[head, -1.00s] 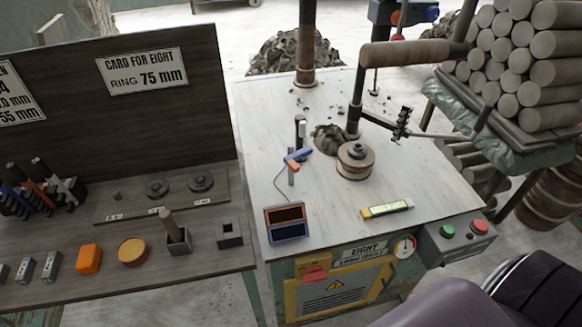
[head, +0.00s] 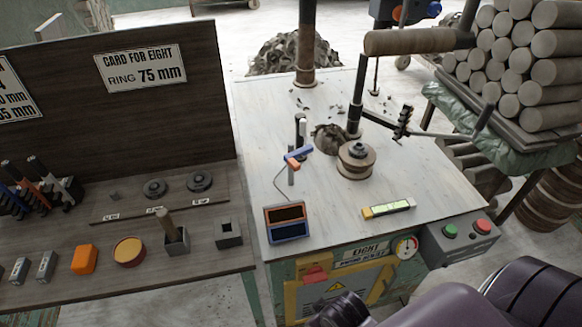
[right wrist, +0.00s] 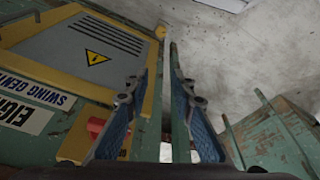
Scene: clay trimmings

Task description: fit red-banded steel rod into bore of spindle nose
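The spindle nose appears to be the round, stepped piece with a dark centre (head: 356,158) on the white machine table; its bore is too small to make out. I cannot pick out a red band on any steel rod. A rack of dark, blue and orange-red handled tools (head: 38,188) stands on the left bench, and a tan rod (head: 166,222) stands tilted in a square block. My right gripper (right wrist: 160,90) is open in the right wrist view, low beside the machine's front, with nothing seen held. My left gripper is out of view.
A digital readout box (head: 287,222), a level-like bar (head: 388,208) and a blue-orange clamp (head: 298,157) are on the table (head: 300,100). A lever arm reaches over it. Button box (head: 465,235) is at the front right; stacked clay logs (head: 530,60) stand behind.

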